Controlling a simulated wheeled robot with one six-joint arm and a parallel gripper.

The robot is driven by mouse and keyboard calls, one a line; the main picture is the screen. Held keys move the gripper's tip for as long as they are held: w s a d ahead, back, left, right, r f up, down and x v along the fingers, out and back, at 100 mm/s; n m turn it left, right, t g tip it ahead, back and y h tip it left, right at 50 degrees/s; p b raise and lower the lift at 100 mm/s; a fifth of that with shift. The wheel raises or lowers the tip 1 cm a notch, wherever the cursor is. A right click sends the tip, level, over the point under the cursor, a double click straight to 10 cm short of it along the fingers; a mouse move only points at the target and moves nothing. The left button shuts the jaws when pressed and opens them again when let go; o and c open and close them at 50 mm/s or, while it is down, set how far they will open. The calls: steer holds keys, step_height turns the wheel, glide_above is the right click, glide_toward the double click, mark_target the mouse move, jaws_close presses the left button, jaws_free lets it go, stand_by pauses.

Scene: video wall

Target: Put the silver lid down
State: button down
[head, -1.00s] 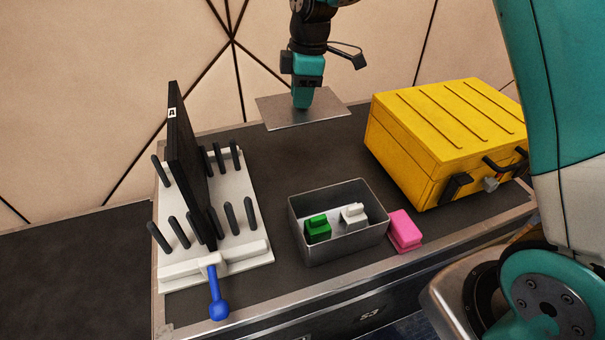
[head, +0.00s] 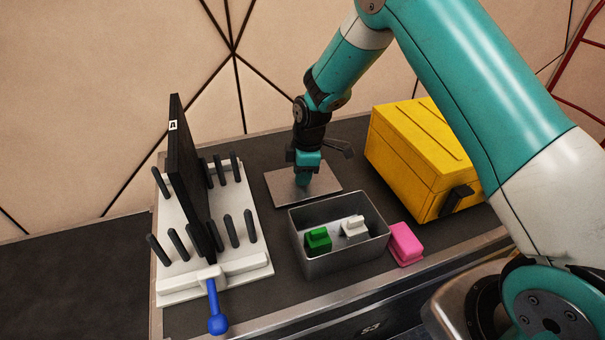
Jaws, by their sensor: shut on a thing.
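The silver lid (head: 290,190) is a flat, thin metal plate in the head view. It is level, low over or on the dark table top just behind the open grey metal bin; I cannot tell whether it touches the table. My gripper (head: 304,182) points down at the lid's middle and is shut on it. The grip point itself is small and partly hidden by the fingers. The grey bin (head: 330,262) is open and holds a green block (head: 318,240) and a white block (head: 354,227).
A pink block (head: 405,245) lies right of the bin. A yellow case (head: 420,150) stands at the right, partly behind my arm. At the left, a white rack (head: 240,258) with dark pegs holds an upright black panel (head: 187,170); a blue handle (head: 216,310) sticks out in front.

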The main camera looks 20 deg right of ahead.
steer(key=shift+f, duration=0.25)
steer(key=shift+f, duration=0.1)
steer(key=c, duration=0.9)
jaws_free()
